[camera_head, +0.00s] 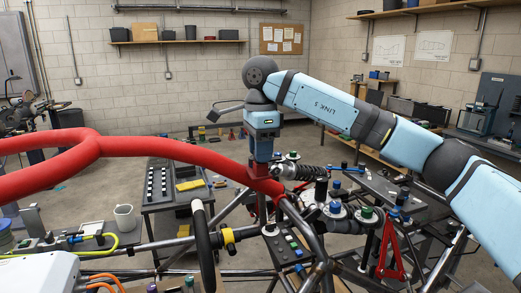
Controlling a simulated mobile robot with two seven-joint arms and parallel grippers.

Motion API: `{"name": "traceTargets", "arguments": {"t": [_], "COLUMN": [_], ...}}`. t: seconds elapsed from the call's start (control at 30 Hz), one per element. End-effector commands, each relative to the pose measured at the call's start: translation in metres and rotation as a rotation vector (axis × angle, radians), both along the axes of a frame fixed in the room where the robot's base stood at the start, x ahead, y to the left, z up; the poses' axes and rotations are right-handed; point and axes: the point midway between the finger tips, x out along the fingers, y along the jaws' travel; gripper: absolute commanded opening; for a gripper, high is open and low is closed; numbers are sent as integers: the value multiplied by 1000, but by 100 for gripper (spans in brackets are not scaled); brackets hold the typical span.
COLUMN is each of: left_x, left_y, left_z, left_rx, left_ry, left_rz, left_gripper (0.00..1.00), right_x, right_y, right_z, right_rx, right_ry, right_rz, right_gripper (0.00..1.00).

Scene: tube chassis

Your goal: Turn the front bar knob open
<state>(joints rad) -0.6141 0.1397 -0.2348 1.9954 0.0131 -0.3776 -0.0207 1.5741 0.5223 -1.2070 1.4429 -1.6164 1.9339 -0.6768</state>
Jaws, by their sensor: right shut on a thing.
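My right gripper (262,157) points straight down at the junction of the thick red bar (140,145) and the chassis tubes. It is shut on a small dark red piece (260,170) at the bar, which appears to be the front bar knob. The fingers and most of the knob are hard to make out, so its turn angle cannot be told. My left gripper is not in view.
A coil spring damper (297,172) lies just right of the gripper. A black steering wheel (203,248) stands below the red bar. Red metal stands (391,250) are at the right. A dark bench (160,203) with small parts is behind.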

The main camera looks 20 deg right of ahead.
Motion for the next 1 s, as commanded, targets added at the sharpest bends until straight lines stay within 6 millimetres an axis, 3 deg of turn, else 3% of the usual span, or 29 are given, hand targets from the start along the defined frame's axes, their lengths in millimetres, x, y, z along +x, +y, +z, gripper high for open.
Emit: {"name": "traceTargets", "arguments": {"t": [0.2, 0.23, 0.33, 0.73, 0.87, 1.0], "left_x": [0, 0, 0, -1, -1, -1], "left_y": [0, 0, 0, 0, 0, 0], "left_z": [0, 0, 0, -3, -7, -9], "left_rx": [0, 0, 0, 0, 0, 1], "left_ry": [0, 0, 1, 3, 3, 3], "left_rz": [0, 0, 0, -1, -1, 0], "left_gripper": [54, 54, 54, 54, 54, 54], "right_x": [1, 1, 0, 1, 0, 0], "right_y": [-1, -1, -1, 0, 0, 0], "right_z": [2, 2, 2, 9, 30, 65], "right_rx": [1, 1, 1, 1, 1, 0], "right_ry": [-3, -3, -2, -3, -5, -6], "right_rz": [-3, -3, -2, 0, -1, -1], "right_gripper": [9, 35, 58, 58, 58, 58]}}
